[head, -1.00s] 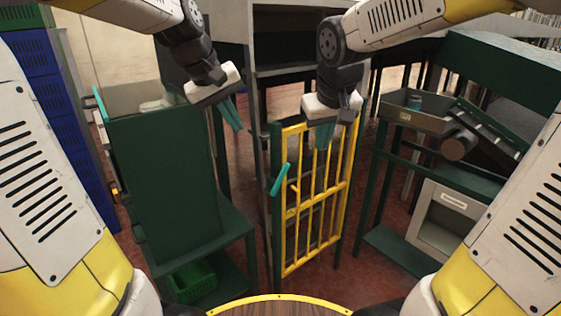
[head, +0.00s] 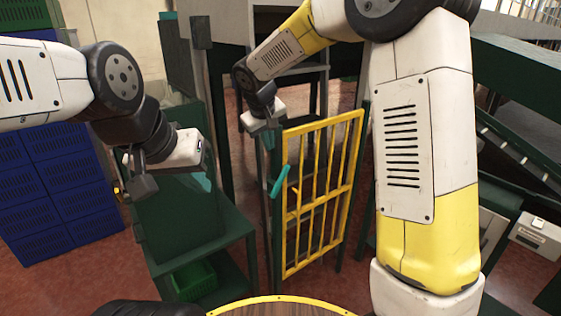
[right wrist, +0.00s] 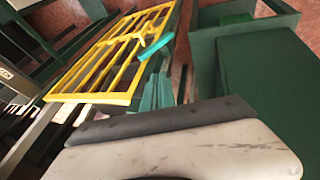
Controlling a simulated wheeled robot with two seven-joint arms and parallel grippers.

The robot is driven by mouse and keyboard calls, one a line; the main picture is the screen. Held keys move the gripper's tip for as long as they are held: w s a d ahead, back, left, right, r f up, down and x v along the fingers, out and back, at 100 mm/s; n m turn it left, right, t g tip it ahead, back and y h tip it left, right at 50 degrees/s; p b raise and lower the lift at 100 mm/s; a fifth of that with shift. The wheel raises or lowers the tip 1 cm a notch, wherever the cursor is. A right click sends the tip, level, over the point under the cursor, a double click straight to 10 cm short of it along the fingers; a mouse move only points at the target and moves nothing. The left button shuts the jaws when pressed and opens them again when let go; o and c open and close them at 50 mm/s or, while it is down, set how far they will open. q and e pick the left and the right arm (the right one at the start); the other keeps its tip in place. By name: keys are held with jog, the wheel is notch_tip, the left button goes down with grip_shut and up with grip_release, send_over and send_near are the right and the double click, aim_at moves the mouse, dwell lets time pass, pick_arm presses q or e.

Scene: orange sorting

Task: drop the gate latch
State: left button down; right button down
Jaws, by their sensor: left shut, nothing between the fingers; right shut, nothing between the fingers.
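The yellow barred gate (head: 318,201) stands upright between dark green posts in the middle of the head view. The teal latch lever (head: 279,181) sits tilted on its left side, its upper end leaning right. It also shows in the right wrist view (right wrist: 157,46), by the gate's edge. My right gripper (head: 268,139) is at the top of the left post, above the latch and apart from it. Its teal fingers (right wrist: 156,92) are shut and empty in the right wrist view, just short of the latch. My left gripper (head: 203,181) is shut and empty, in front of the green cabinet.
The dark green cabinet (head: 168,222) stands left of the gate, with a green crate (head: 194,280) on its low shelf. Blue crates (head: 62,187) are stacked at far left. My right arm hides much of the green bench at right. Red floor shows between.

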send_over(280, 181)
jog(key=f, duration=1)
jog(key=shift+s+a+f, duration=0.2)
jog(key=shift+s+a, duration=0.05)
jog(key=shift+s, duration=0.05)
jog(key=shift+w+d+f, duration=0.35)
jog(key=shift+d, duration=0.05)
